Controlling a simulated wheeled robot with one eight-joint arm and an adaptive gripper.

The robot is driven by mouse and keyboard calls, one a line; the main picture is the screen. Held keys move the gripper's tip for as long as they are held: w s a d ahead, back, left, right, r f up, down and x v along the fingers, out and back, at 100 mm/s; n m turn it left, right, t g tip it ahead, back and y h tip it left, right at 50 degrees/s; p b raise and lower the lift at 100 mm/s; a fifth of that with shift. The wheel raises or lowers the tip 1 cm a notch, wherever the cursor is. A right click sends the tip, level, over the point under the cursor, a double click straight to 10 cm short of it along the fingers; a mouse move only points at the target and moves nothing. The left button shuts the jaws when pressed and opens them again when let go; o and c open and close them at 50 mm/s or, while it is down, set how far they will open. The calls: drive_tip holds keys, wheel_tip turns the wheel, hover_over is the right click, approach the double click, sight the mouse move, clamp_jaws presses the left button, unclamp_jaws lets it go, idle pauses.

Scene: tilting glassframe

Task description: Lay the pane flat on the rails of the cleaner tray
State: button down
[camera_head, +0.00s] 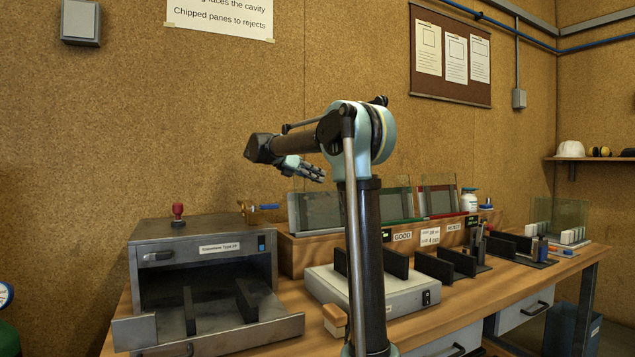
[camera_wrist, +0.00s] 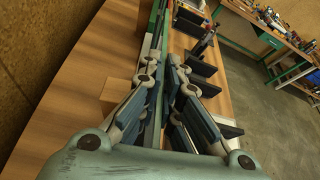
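The cleaner tray (camera_head: 250,330) is pulled out from a grey metal box at the lower left in the head view. Two dark upright rails (camera_head: 190,311) and (camera_head: 246,300) stand on it, with nothing lying across them. Clear panes stand upright in the wooden rack (camera_head: 300,252): one at its left end (camera_head: 312,212), others behind the GOOD and REJECT labels. My gripper (camera_head: 321,176) is above the left end of the rack, pointing right. In the wrist view my gripper (camera_wrist: 161,62) has its fingers apart, with green pane edges (camera_wrist: 155,35) lined up beyond and between them. I see no clear contact with a pane.
A light-grey device (camera_head: 375,290) with dark uprights stands in front of the rack. A wooden-topped block (camera_head: 335,318) is near the bench's front edge. Black holders (camera_head: 450,262) stand further right. My arm hides part of the rack.

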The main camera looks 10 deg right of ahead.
drive_tip(key=shift+w+f, duration=0.1)
drive_tip(key=shift+f, duration=0.35)
drive_tip(key=c, duration=1.8)
unclamp_jaws()
